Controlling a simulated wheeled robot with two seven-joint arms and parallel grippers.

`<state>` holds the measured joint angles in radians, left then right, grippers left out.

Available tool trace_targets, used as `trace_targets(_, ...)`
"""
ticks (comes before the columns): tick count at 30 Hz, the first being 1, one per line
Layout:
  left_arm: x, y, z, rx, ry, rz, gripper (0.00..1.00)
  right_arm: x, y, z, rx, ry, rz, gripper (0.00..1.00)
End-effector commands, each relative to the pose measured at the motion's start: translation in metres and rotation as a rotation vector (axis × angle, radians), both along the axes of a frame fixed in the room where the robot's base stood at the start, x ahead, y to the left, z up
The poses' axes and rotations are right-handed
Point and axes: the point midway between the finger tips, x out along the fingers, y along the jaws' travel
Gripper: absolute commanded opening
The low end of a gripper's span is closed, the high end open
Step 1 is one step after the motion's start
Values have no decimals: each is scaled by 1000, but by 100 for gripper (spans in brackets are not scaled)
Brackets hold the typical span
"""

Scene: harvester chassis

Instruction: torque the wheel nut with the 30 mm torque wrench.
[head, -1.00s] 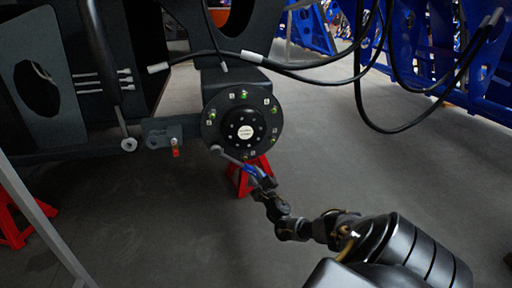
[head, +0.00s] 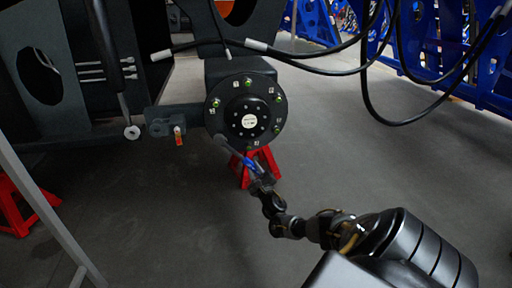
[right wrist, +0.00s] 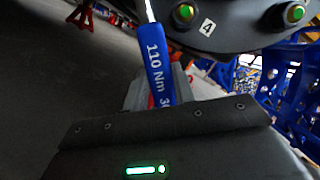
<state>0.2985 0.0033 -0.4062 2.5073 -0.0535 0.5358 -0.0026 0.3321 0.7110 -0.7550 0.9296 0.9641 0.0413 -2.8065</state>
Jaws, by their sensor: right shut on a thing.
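The round black wheel hub (head: 248,120) faces me, with several nuts showing green around its flange. My right gripper (head: 262,182) is shut on the blue handle of the torque wrench (head: 249,163), below the hub. The wrench slants up and left, its head over the lower-left flange edge, where it hides any nut; I cannot tell if it is seated. In the right wrist view the blue handle (right wrist: 157,65) reads "110 Nm" with a partly hidden "30". Above it are the flange edge, a "4" label and two green-lit nuts (right wrist: 295,13). My left gripper is not in view.
A red stand (head: 258,168) is behind the wrench under the hub. Black cables (head: 330,70) hang above and right. The dark chassis (head: 70,90) fills the left, with another red stand (head: 12,205) below. Blue frames (head: 440,50) stand back right. Floor at right is clear.

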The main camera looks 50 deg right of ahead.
Motion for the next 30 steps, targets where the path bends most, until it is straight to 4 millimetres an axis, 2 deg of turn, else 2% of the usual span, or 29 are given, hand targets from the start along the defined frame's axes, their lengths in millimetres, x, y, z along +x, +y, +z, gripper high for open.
trace_targets(6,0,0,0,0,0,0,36,0,-1,2,0,-6,-1,0)
trace_targets(19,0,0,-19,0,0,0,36,13,16,-16,105,-84,-1,0)
trace_targets(30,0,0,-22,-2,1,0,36,14,18,-17,118,-97,-2,0)
